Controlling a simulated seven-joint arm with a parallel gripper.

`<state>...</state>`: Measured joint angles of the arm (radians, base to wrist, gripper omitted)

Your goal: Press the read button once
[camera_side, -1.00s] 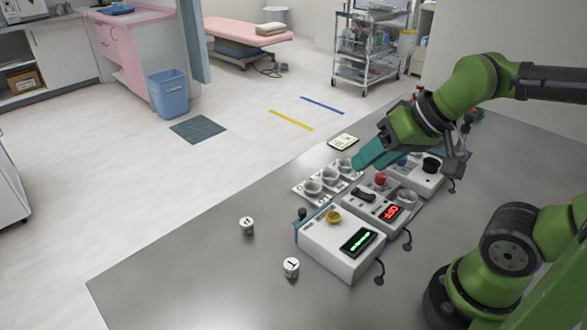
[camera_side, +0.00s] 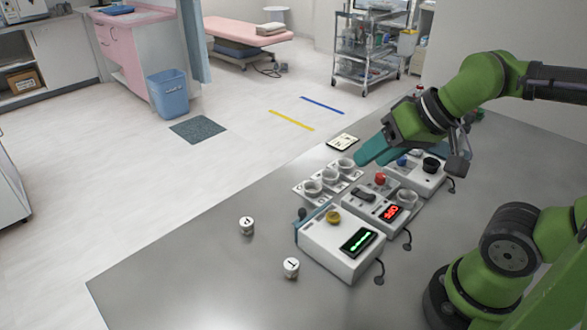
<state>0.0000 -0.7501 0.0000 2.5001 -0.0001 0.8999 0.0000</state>
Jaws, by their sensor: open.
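Three white devices stand in a row on the grey table. The nearest device (camera_side: 338,256) has a yellow button (camera_side: 333,217) and a green-lit display (camera_side: 358,242). The middle device (camera_side: 378,214) has a red button (camera_side: 380,178), a black switch (camera_side: 363,195) and a red display (camera_side: 392,213) that seems to read OFF. The far device (camera_side: 427,184) has a blue button (camera_side: 401,161) and a black knob (camera_side: 431,165). I cannot tell which is the read button.
Two small numbered pots, one (camera_side: 247,225) farther and one (camera_side: 291,267) nearer, stand on the table (camera_side: 190,283). A card (camera_side: 343,141) lies at the table's far edge. The near left table is clear.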

